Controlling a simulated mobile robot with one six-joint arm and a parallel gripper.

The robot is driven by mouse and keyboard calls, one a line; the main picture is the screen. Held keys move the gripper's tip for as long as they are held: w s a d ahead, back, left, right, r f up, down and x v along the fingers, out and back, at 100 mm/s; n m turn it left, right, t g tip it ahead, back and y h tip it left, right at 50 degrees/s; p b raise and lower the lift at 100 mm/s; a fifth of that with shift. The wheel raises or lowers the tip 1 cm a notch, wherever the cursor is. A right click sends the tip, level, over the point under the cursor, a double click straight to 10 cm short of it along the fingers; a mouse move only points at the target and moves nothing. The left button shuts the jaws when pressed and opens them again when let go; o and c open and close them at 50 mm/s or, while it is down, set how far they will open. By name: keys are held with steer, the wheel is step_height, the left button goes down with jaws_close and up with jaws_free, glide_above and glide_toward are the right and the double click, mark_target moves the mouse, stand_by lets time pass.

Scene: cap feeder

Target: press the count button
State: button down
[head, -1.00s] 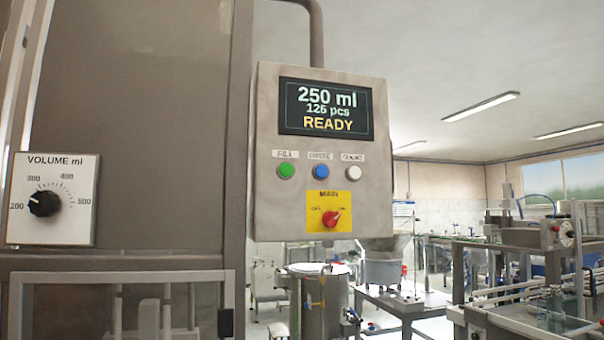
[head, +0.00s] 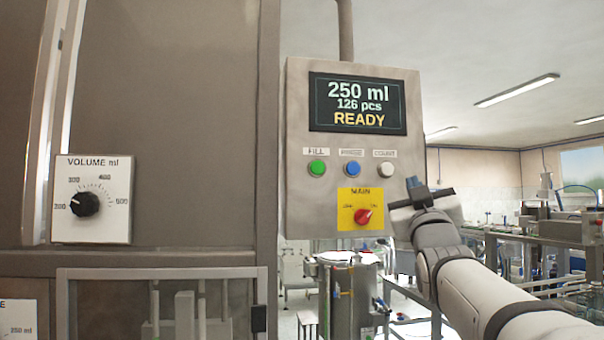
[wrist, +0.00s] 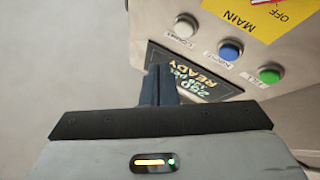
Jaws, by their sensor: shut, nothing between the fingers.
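The count button (head: 387,170) is a small white round button, the rightmost of three on a grey control box (head: 300,215). It also shows in the wrist view (wrist: 184,26), where the box appears turned over. My gripper (head: 413,183) is at the right edge of the box in the head view, just right of and slightly below the count button. Its blue-grey fingers (wrist: 158,72) are shut and empty. In the wrist view the fingertips are below the button in the picture, overlapping the edge of the display; I cannot tell the gap to the box.
The display (head: 357,104) reads 250 ml, 126 pcs, READY. A green button (head: 317,168) and a blue button (head: 351,169) sit left of the count button. A red main switch (head: 363,216) on a yellow plate is below. A volume dial (head: 85,204) is further left.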

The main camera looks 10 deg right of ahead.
mark_target(387, 169)
steer(key=r, duration=0.1)
steer(key=s+r+t, duration=0.1)
steer(key=r, duration=0.1)
steer(key=shift+s+d+r+t+h, duration=0.2)
steer(key=shift+r+t+h, duration=0.1)
steer(key=shift+w, duration=0.1)
steer(key=shift+w+a+p, duration=0.15)
steer(key=shift+w+p, duration=1.8)
steer(key=shift+w, duration=2.35)
steer(key=shift+w+f, duration=0.1)
steer(key=shift+w+b, duration=0.3)
steer(key=shift+w, duration=0.05)
